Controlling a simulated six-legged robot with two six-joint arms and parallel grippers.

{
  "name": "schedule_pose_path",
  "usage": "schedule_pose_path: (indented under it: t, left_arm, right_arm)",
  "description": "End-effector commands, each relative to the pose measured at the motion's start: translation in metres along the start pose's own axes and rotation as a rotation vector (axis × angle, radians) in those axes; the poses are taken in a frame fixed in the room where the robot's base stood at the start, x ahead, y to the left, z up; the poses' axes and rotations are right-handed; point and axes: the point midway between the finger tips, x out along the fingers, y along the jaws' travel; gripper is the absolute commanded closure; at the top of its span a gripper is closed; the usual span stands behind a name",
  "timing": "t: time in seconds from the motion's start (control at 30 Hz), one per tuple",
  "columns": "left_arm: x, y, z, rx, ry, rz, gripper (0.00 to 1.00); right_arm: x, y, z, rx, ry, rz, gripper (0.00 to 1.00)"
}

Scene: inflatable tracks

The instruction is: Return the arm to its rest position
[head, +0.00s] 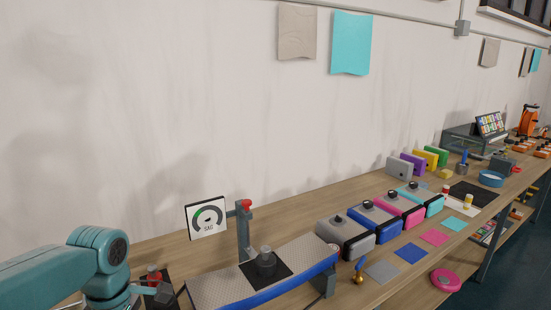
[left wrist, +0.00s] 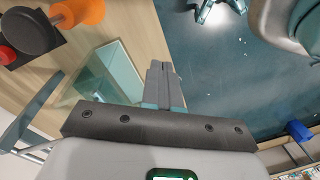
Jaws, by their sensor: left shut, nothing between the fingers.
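My left arm (head: 60,272) comes into the head view from the lower left, bent over the near end of the bench. Its gripper cannot be made out there. In the left wrist view my left gripper (left wrist: 163,72) has its two grey fingers pressed together with nothing between them. The fingers point over the bench edge, with dark blue floor beyond. They touch nothing that I can see. My right gripper is in neither view.
The wooden bench (head: 395,285) runs along the wall. Close to my arm are a red-topped device (head: 153,270), a gauge sign (head: 206,217) and a blue-edged inflatable track (head: 215,285). In the wrist view an orange part (left wrist: 80,12) and a clear box (left wrist: 110,75) are near.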

Motion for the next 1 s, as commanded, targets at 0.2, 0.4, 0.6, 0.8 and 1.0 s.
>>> schedule_pose_path:
  t: [0.2, 0.4, 0.6, 0.8, 1.0]
  left_arm:
    - [0.072, -0.013, 0.011, 0.028, -0.011, -0.192, 1.0]
    - [0.157, -0.035, 0.036, 0.124, -0.084, -0.321, 1.0]
    - [0.283, -0.099, 0.092, 0.427, -0.308, -0.368, 1.0]
    - [0.358, -0.165, 0.145, 0.85, -0.475, -0.116, 1.0]
    - [0.368, -0.142, 0.151, 1.231, -0.311, 0.24, 1.0]
  right_arm:
    - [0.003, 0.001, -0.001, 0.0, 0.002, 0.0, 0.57]
    - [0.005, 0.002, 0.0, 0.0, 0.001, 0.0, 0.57]
    - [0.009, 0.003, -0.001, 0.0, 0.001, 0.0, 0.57]
    - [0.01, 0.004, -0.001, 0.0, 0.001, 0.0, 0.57]
    - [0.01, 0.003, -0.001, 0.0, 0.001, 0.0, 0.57]
